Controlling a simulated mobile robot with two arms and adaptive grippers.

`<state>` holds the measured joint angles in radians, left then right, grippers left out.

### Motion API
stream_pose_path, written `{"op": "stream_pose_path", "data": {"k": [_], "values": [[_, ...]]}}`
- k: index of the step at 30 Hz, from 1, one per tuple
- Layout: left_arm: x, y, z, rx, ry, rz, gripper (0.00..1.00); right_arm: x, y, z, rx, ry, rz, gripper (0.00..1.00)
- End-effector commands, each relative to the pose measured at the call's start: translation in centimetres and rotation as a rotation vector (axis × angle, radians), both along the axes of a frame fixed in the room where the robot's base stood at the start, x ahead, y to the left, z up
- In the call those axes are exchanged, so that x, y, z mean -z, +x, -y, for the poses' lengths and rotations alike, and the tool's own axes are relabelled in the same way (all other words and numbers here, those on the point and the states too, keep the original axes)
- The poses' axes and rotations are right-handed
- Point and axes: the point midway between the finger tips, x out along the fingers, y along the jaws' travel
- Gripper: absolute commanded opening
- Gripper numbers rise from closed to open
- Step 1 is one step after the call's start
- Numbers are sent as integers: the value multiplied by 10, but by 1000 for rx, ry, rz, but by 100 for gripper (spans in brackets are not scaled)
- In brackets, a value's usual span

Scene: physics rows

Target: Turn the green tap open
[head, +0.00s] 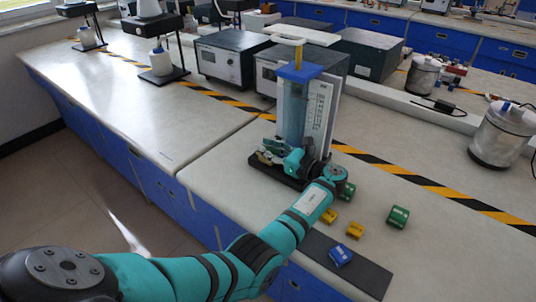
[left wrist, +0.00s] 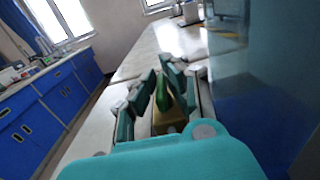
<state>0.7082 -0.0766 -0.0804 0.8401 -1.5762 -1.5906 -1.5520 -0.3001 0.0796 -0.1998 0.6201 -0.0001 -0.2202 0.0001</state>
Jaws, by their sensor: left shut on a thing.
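The green tap (left wrist: 163,92) is a narrow green handle on a brass-coloured body (left wrist: 168,118) in the left wrist view. My left gripper (left wrist: 164,88) has its teal fingers on both sides of the handle and is shut on it. In the head view my left gripper (head: 272,152) is low at the front left of a clear upright tank (head: 291,112) with a blue top, on a dark base. There the tap is too small and too covered by the gripper to make out. My right gripper is not in view.
Right of my left arm lie a green block (head: 398,216), yellow blocks (head: 355,230) and a blue block (head: 341,254) by a dark mat (head: 371,276). Instrument boxes (head: 232,57) stand behind the tank. A metal pot (head: 497,136) stands right.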

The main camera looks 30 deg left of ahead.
Motion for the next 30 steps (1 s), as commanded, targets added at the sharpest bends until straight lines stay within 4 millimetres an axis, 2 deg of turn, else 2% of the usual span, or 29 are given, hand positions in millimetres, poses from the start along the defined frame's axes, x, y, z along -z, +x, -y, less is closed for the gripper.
{"op": "stream_pose_path", "data": {"k": [16, 17, 22, 30], "values": [[-1, 0, -1, -29, 1, 1, 0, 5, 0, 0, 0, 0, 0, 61], [-1, 0, -1, -29, 1, 1, 11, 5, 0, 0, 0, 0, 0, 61], [-1, 0, -1, -28, 1, 1, 32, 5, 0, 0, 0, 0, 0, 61], [-1, 1, 0, -26, 1, 1, 32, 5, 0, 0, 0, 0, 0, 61]]}}
